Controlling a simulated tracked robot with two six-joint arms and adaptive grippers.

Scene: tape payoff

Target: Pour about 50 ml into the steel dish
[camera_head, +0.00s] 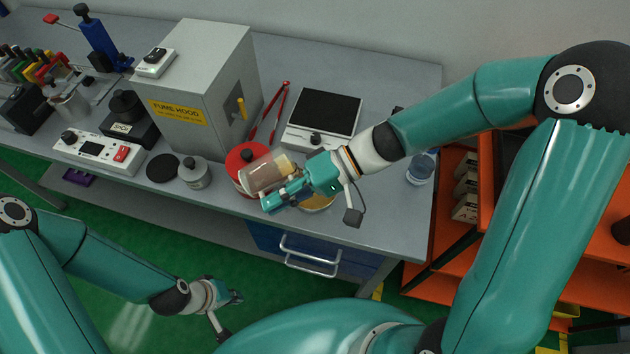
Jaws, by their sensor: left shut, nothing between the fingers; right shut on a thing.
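My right gripper (282,192) is shut on a clear bottle (262,174) with brownish contents, above the front of the bench. The bottle is tipped well over, almost on its side; I cannot tell whether anything flows from it. A shallow dish (318,204) with a yellowish inside sits below and partly behind the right gripper, near the bench's front edge. Most of its rim is hidden, so I cannot confirm that it is the steel dish. My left gripper (237,297) is shut and empty, low over the green floor in front of the bench.
A red round container (240,158) stands just behind the bottle. The fume hood box (200,85), a grey lidded pot (194,174) and a black disc (162,168) stand left. Orange shelving (482,215) is at right.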

